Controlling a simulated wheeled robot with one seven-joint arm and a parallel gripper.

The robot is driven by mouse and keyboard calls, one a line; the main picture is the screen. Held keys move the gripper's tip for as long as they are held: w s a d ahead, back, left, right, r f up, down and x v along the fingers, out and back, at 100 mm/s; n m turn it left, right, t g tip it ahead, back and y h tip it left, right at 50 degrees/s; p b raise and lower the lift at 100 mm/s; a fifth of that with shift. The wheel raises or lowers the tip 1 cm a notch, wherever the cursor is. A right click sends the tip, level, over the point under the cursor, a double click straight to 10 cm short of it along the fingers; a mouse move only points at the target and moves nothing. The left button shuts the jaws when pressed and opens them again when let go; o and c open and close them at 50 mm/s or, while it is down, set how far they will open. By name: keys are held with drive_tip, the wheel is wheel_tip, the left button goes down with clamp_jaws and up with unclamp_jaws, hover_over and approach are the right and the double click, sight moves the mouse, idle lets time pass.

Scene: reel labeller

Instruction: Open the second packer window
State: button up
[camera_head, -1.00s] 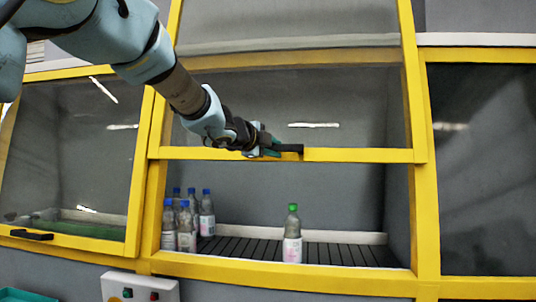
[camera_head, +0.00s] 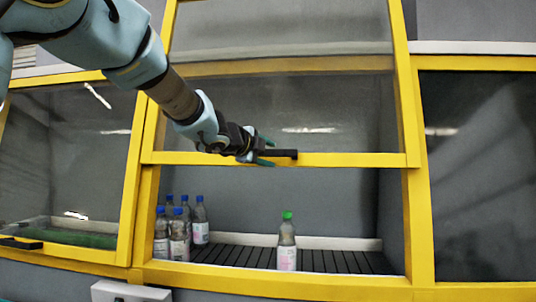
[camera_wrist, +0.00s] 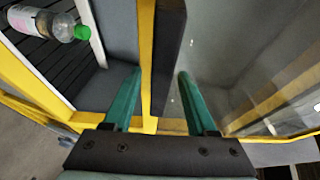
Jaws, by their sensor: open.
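The middle window (camera_head: 285,110) has a yellow frame and stands raised, with an open gap below its lower bar (camera_head: 350,159). A black handle (camera_head: 282,154) sits on that bar. My gripper (camera_head: 265,151) is at the handle's left end, its green fingers apart, one above and one below. In the wrist view, my gripper (camera_wrist: 160,85) is open, with the yellow bar (camera_wrist: 146,50) and black handle (camera_wrist: 166,55) between the fingers. I see space between the handle and the right finger.
Behind the gap, a green-capped bottle (camera_head: 286,245) stands on a dark slatted conveyor (camera_head: 240,254). Several blue-capped bottles (camera_head: 180,235) stand at the left. A left window (camera_head: 75,150) with a black handle and a dark right panel (camera_head: 478,170) flank the opening.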

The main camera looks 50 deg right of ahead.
drive_tip(key=b+v, duration=0.1)
drive_tip(key=v, duration=0.9)
drive_tip(key=shift+a+b, duration=0.35)
drive_tip(key=shift+a, duration=0.05)
drive_tip(key=shift+r, duration=0.15)
drive_tip(key=w+a+f+n+t+y, duration=0.5)
drive_tip(key=w+a+f+n, duration=0.5)
drive_tip(key=w+a, duration=0.45)
drive_tip(key=w+a+f+n+y, duration=0.3)
drive_tip(key=a+f+n, duration=0.15)
drive_tip(key=a, duration=0.25)
drive_tip(key=w+a+f+n+y, duration=0.2)
drive_tip(key=w+a+f+n, duration=0.1)
drive_tip(key=a+f, duration=0.3)
drive_tip(key=s+a+f+n+g+y, duration=0.1)
drive_tip(key=s+a+f+n+y, duration=0.2)
drive_tip(key=a, duration=0.5)
drive_tip(key=a+f+n+g+y, duration=0.1)
drive_tip(key=a+f+n, duration=0.35)
drive_tip(key=a, duration=0.35)
drive_tip(key=s+a+f+n+g+y, duration=0.1)
drive_tip(key=s+a+f+n+g, duration=0.3)
drive_tip(key=s+a+f+n, duration=0.2)
drive_tip(key=s+a+f, duration=0.2)
drive_tip(key=s+a, duration=0.2)
drive_tip(key=s, duration=0.1)
drive_tip(key=shift+s+a+n, duration=0.2)
drive_tip(key=shift+s+n, duration=0.15)
drive_tip(key=shift+n, duration=0.05)
drive_tip(key=shift+c, duration=0.6)
